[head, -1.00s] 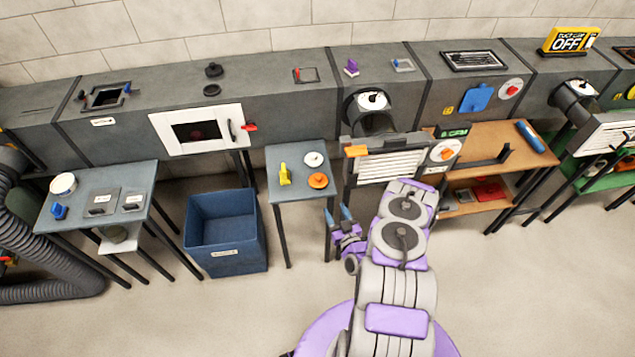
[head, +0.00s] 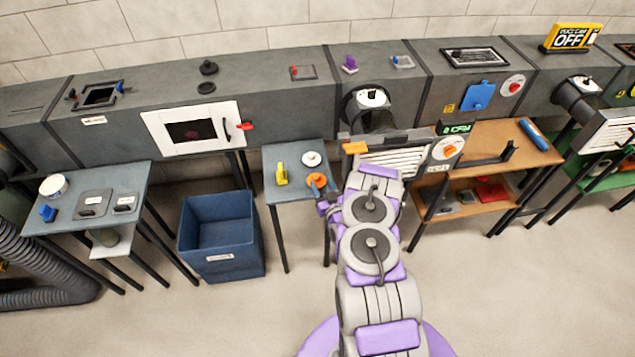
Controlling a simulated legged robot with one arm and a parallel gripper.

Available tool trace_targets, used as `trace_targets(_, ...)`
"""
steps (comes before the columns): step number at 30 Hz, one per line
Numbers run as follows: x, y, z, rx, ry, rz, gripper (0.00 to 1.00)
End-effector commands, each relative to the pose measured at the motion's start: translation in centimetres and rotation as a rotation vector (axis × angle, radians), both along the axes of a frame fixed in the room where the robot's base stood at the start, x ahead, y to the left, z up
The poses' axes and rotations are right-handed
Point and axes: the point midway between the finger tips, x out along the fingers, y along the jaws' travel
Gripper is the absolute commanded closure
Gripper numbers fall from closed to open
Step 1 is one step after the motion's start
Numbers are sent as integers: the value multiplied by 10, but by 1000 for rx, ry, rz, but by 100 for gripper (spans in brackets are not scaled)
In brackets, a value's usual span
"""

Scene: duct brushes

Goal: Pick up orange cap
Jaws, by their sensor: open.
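The orange cap (head: 315,179) is a small round disc at the right front of the small grey table (head: 292,190). The fingertips partly cover the cap in the picture. I cannot tell whether they touch it or are around it.
A white round cap (head: 311,158) and a yellow piece (head: 281,174) stand on the same table. A blue bin (head: 221,250) is on the floor to the left. A vent grille (head: 400,160) stands right of the table. The duct (head: 290,110) runs behind.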

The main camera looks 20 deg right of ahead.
Motion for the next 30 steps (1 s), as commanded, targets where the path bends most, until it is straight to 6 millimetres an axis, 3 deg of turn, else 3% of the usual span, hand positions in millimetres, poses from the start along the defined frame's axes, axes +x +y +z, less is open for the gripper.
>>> trace_targets(12,49,-3,-1,1,-4,4,46)
trace_targets(19,50,-4,0,2,0,2,46)
trace_targets(30,50,-4,0,1,-1,3,80)
